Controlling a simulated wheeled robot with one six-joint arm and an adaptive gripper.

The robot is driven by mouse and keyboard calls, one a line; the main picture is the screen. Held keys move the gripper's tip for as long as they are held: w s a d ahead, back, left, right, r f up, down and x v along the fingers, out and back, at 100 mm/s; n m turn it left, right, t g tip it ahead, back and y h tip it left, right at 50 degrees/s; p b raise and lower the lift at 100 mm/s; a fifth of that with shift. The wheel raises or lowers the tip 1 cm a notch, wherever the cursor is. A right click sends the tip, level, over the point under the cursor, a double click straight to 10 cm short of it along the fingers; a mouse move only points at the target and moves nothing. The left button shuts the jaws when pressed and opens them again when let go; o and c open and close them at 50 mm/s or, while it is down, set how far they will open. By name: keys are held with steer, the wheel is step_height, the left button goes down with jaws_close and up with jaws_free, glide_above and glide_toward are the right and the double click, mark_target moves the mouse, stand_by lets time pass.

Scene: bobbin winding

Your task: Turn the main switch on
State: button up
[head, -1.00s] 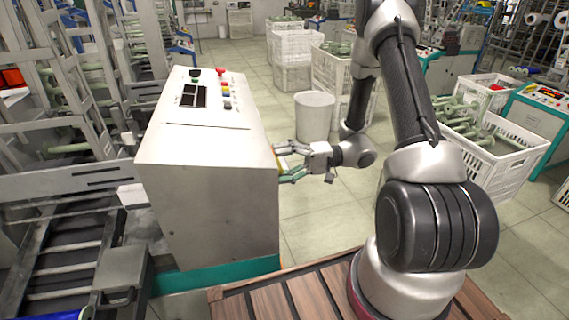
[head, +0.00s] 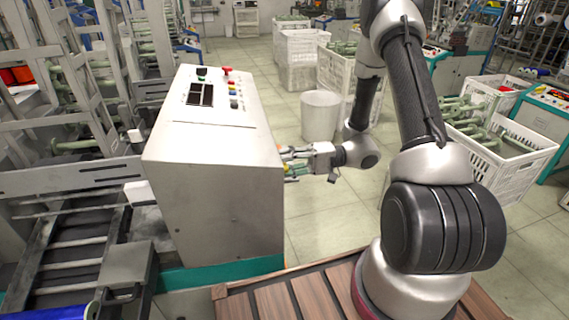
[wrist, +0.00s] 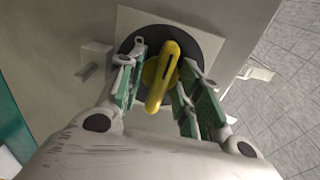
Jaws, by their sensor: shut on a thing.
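The main switch is a yellow handle (wrist: 164,76) on a black round plate (wrist: 205,48) with a pale square backing. It is on the side of the grey control cabinet (head: 215,205). In the wrist view the handle slants slightly, upper end to the right. My gripper (wrist: 162,72) has its green-padded fingers on both sides of the handle and is shut on it. In the head view my gripper (head: 293,161) is at the cabinet's right side, and the switch is mostly hidden there by the fingers and the cabinet edge.
The cabinet top carries a red button (head: 227,70), small coloured buttons and dark displays. A white bin (head: 320,116) stands on the floor behind my arm. White crates (head: 497,160) with green bobbins are at the right.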

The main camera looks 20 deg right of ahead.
steer(key=m, duration=0.7)
stand_by(0.3)
steer(key=m, duration=0.4)
steer(key=m, duration=0.3)
steer(key=shift+m, duration=0.4)
steer(key=o, duration=1.7)
steer(key=shift+c, duration=0.2)
